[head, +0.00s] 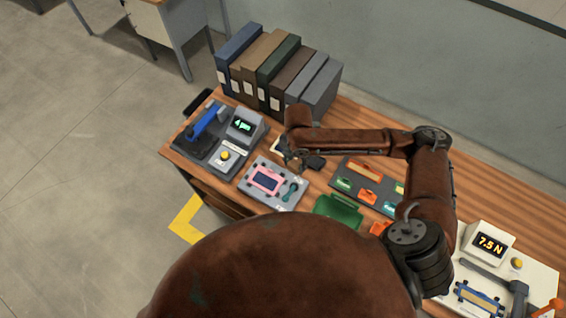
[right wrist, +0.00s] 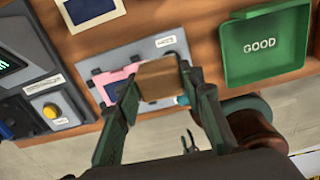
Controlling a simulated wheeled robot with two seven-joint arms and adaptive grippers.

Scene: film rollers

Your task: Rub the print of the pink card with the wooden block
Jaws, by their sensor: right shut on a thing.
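The pink card (head: 265,180) with a dark blue print panel lies on a grey plate (head: 289,172) on the wooden bench. In the right wrist view, part of the pink card (right wrist: 98,82) shows behind my right gripper's finger. My left gripper is not in view.
A green GOOD tray (head: 338,211) stands right of the plate. A grey station with a blue lever (head: 206,122) and a lit display (head: 243,125) is at the left. Several binders (head: 270,75) stand behind. A 7.5 N gauge (head: 487,243) is at the right.

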